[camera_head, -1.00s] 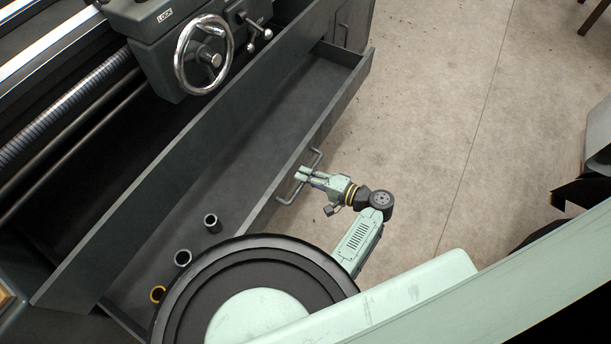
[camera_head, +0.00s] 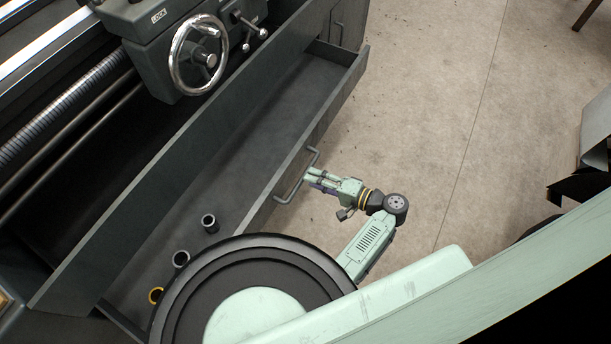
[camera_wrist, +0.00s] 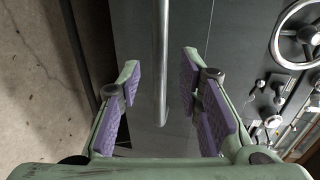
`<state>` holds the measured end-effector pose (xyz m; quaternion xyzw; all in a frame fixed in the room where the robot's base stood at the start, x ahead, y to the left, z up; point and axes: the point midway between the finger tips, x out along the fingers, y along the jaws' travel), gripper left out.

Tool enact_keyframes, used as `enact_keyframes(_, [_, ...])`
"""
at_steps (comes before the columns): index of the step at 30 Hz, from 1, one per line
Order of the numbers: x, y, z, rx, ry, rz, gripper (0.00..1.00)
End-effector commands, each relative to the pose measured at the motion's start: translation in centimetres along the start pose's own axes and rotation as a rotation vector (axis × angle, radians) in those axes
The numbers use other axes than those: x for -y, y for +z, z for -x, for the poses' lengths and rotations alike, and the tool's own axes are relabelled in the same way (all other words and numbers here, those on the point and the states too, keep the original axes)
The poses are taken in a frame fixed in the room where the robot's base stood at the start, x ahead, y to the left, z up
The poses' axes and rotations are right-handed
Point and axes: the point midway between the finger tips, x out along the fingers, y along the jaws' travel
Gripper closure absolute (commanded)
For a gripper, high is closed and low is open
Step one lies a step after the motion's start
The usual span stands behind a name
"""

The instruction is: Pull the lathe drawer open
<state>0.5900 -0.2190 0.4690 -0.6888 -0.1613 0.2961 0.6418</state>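The lathe drawer (camera_head: 258,133) is a long dark grey tray standing open from the lathe body in the head view. Its bent grey bar handle (camera_head: 293,187) sits on the outer front face. In the wrist view my gripper (camera_wrist: 161,66) is open, with purple pads wide apart. The handle bar (camera_wrist: 161,40) runs upright in the picture between the pads, touching neither. The near end of the drawer is hidden by my round base.
A chrome handwheel (camera_head: 199,55) is on the lathe above. Concrete floor (camera_head: 430,110) to the right is clear. Dark boxy objects stand at the far right.

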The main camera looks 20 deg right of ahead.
Motion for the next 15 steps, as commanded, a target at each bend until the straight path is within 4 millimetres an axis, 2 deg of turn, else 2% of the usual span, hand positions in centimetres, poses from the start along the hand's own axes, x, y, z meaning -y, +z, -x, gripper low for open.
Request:
enact_keyframes(1, [0.0,-0.1,1.2,-0.005,0.001,0.000,0.67])
enact_keyframes(6, [0.1,-0.1,4.6,-0.003,0.000,0.002,0.67])
enact_keyframes(10, [0.0,-0.1,6.4,-0.003,0.001,0.001,0.67])
enact_keyframes(15, [0.0,0.0,7.4,0.000,0.001,0.000,0.67])
